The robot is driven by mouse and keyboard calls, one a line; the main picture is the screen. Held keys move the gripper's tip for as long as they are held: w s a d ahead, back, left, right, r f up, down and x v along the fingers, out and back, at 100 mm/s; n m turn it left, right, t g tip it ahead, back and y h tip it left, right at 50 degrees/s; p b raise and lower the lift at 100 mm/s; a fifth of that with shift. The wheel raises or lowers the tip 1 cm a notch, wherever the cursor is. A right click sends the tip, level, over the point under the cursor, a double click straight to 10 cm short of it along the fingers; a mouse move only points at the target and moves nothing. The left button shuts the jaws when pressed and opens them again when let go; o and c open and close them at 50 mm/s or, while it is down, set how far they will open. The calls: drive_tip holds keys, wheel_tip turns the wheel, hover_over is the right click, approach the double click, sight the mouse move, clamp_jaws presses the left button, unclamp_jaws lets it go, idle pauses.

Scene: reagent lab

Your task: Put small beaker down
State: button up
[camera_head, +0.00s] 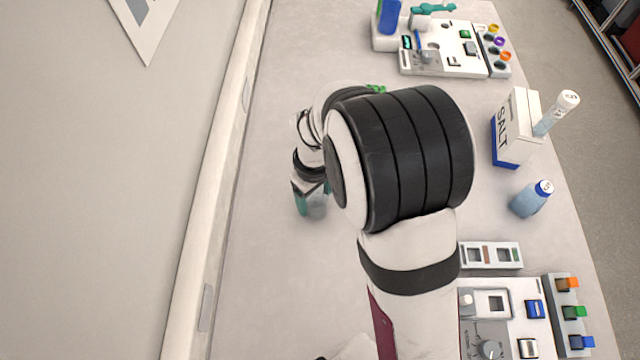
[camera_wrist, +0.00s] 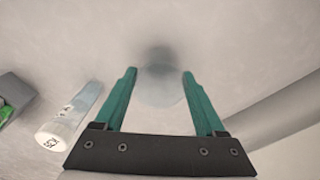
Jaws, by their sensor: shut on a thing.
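The small beaker (camera_wrist: 162,87) is clear and faint, between the two teal fingers of my gripper (camera_wrist: 160,74) in the wrist view. The fingers are shut on it, one on each side. In the head view my gripper (camera_head: 313,202) points down over the left part of the bench, and the beaker (camera_head: 318,208) shows as a pale patch beside the teal fingers. My arm hides much of the gripper there. A dark shadow lies by the beaker in the wrist view; I cannot tell whether its base touches the bench.
A capped tube (camera_wrist: 74,116) lies left of the fingers in the wrist view. A salt box (camera_head: 516,128), a leaning tube (camera_head: 556,113) and a blue bottle (camera_head: 531,200) are at right. Instruments (camera_head: 445,48) stand at the back. The bench (camera_head: 270,270) is clear at front left.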

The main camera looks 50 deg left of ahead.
drive_tip(key=o, duration=1.3)
wheel_tip(320, 180, up, 12)
drive_tip(key=w+d+r+m, duration=0.3)
drive_tip(key=w+d+m, duration=0.1)
drive_tip(key=d, duration=0.4)
drive_tip(key=d+r+m, duration=0.3)
drive_tip(key=d+m, duration=0.2)
drive_tip(key=d, duration=0.3)
drive_tip(key=s+d+m, duration=0.3)
drive_tip(key=d+m, duration=0.2)
drive_tip(key=s+d+m+y, duration=0.1)
drive_tip(key=s+d+m, duration=0.2)
drive_tip(key=d+m, duration=0.1)
drive_tip(key=s+d+m, duration=0.3)
drive_tip(key=d+m, duration=0.2)
drive_tip(key=d, duration=0.2)
drive_tip(key=shift+s+m+y, duration=0.25)
drive_tip(key=shift+m+y, duration=0.05)
drive_tip(key=shift+y, duration=0.1)
